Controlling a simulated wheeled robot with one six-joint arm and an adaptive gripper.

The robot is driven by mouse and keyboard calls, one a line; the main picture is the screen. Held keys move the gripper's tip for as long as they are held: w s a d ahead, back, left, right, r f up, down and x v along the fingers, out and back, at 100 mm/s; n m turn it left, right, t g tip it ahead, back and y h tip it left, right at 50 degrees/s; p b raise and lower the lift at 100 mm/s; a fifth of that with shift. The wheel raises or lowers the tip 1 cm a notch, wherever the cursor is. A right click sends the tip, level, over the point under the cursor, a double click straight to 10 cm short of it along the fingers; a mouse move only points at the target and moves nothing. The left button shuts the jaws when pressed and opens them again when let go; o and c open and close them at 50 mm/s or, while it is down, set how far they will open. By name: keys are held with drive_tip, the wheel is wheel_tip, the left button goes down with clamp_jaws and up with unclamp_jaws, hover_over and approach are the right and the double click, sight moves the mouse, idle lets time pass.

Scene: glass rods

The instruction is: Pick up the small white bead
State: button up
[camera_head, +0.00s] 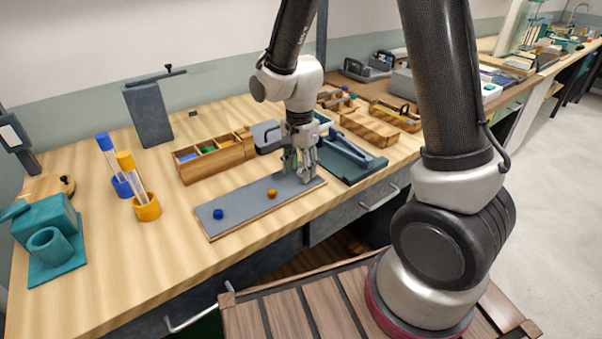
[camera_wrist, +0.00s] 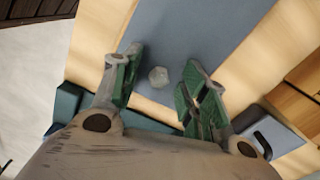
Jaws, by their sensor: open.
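The small white bead (camera_wrist: 158,77) lies on the grey-blue mat in the wrist view, between my gripper's two green-padded fingers. It looks pale and slightly glassy. My gripper (camera_wrist: 158,88) is open, with a finger on each side of the bead and a visible gap to each. In the head view my gripper (camera_head: 301,172) is low over the right end of the grey mat (camera_head: 245,202). The bead is hidden behind the fingers there.
A blue bead (camera_head: 218,214) and an orange bead (camera_head: 272,194) sit further left on the mat. A wooden compartment box (camera_head: 222,159) stands behind it. A dark teal tray (camera_head: 350,160) is close on the right. Tubes in blue and yellow holders (camera_head: 147,208) stand left.

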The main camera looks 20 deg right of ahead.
drive_tip(key=shift+f, duration=0.1)
drive_tip(key=c, duration=0.8)
